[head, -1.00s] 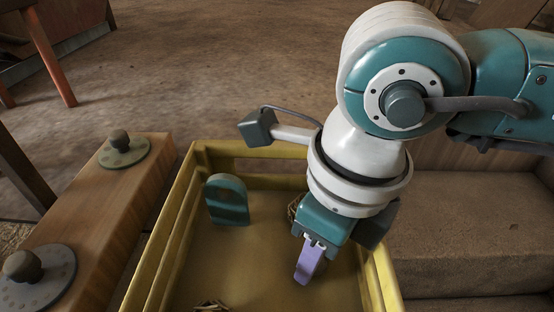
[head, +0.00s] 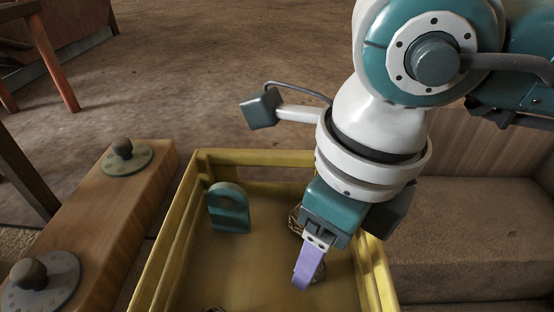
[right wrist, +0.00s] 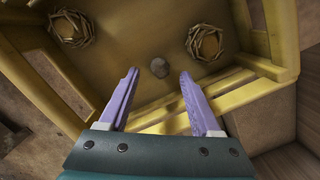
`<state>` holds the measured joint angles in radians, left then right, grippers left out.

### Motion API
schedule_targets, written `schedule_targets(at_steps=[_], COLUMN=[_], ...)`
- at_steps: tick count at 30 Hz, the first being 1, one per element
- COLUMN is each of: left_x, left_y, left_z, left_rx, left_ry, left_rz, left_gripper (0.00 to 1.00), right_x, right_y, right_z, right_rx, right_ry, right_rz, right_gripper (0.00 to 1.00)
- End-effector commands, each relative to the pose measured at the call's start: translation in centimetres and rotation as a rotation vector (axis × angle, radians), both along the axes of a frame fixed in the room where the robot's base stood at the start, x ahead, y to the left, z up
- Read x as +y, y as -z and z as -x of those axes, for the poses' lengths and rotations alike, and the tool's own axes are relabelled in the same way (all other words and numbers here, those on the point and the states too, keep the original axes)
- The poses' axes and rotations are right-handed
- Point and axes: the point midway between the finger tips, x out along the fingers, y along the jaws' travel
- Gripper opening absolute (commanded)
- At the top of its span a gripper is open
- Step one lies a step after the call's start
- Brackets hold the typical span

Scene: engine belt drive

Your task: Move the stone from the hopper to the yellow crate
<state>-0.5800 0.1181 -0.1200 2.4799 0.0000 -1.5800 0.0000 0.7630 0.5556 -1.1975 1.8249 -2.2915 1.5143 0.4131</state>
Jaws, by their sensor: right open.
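The small grey-brown stone (right wrist: 159,68) shows over the floor of the yellow crate (right wrist: 262,92) in the right wrist view, framed by my fingertips with a gap on both sides. I cannot tell how far below the tips it is. My right gripper (head: 304,272) is open, its purple fingers pointing down inside the right part of the yellow crate (head: 160,255) in the head view. In that view the stone (head: 319,273) is mostly hidden behind the fingers. I cannot make out a hopper. My left gripper is not in view.
Two twig rings, one left (right wrist: 72,28) and one right (right wrist: 207,42), lie in the crate. A wooden beam with knobs (head: 125,205) runs left of it.

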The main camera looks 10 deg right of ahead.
Motion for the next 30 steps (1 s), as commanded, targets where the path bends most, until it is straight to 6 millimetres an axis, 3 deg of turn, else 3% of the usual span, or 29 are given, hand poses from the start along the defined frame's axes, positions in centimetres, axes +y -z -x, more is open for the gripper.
schedule_targets(at_steps=[1,6,12,26,29,30], left_x=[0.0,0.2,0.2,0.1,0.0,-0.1], left_y=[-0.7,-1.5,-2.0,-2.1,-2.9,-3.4], left_z=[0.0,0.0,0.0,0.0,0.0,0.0], left_rx=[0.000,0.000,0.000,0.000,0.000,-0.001], left_ry=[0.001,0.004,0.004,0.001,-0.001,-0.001], left_rz=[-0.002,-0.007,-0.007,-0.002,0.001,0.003], left_gripper=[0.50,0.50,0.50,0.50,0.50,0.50], right_x=[-0.1,-0.4,-0.6,-0.5,1.6,3.1], right_y=[-1.7,-5.4,-8.3,-9.0,-9.8,-10.4], right_z=[0.0,0.4,0.7,1.0,1.9,2.7], right_rx=[-0.003,-0.004,-0.001,0.004,0.031,0.055], right_ry=[-0.001,-0.002,-0.001,-0.002,-0.028,-0.044], right_rz=[-0.001,0.000,0.000,-0.009,-0.098,-0.167], right_gripper=[0.65,0.65,0.65,0.65,0.65,0.65])
